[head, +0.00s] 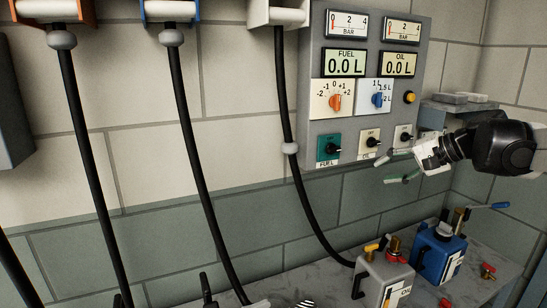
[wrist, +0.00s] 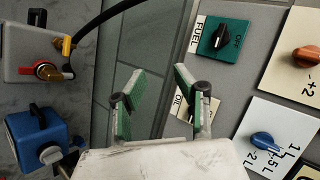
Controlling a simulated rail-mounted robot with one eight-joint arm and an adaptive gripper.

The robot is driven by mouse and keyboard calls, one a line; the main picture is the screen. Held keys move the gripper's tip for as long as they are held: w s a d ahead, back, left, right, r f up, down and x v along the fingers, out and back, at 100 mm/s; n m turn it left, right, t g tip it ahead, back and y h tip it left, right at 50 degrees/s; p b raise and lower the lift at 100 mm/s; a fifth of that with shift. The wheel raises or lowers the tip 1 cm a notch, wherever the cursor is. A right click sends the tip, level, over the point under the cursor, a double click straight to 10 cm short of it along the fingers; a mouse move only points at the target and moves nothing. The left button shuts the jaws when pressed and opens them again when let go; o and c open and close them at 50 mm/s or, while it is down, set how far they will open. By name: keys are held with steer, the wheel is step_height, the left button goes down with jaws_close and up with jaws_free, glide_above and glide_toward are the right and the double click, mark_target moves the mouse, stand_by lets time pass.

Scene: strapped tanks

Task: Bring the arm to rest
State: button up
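My gripper (head: 392,168) is at the right in the head view, in front of the lower part of the grey control panel (head: 310,108). In the wrist view its two green-padded fingers (wrist: 158,76) stand apart with nothing between them. The arm reaches in from the right edge. The panel carries dials, FUEL and OIL displays reading 0.0 L, and several knobs. The green FUEL knob (wrist: 222,39) shows in the wrist view. The OIL knob is partly hidden behind a finger.
A grey tank (head: 385,280) and a blue tank (head: 440,252) stand on the stone counter (head: 330,285) below the gripper. A black hose (head: 290,195) runs down to the grey tank. Other hoses (head: 92,160) hang at left. A small shelf (head: 455,108) is on the right.

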steer(key=s+a+f+n+h, duration=0.1)
steer(key=s+a+f, duration=0.15)
steer(key=s, duration=0.25)
steer(key=s+a+f+n+g+h, duration=0.1)
steer(key=s+a+f+h, duration=0.15)
steer(key=s, duration=0.25)
steer(key=s+a+f+n+h, duration=0.1)
steer(key=s+a, duration=0.3)
steer(key=s, duration=0.1)
steer(key=s+f+n+h, duration=0.3)
steer(key=s+f, duration=0.6)
steer(key=s, duration=0.5)
steer(key=shift+s+a+f+n+t, duration=0.2)
steer(key=shift+s+n+t, duration=0.1)
steer(key=shift+s, duration=0.1)
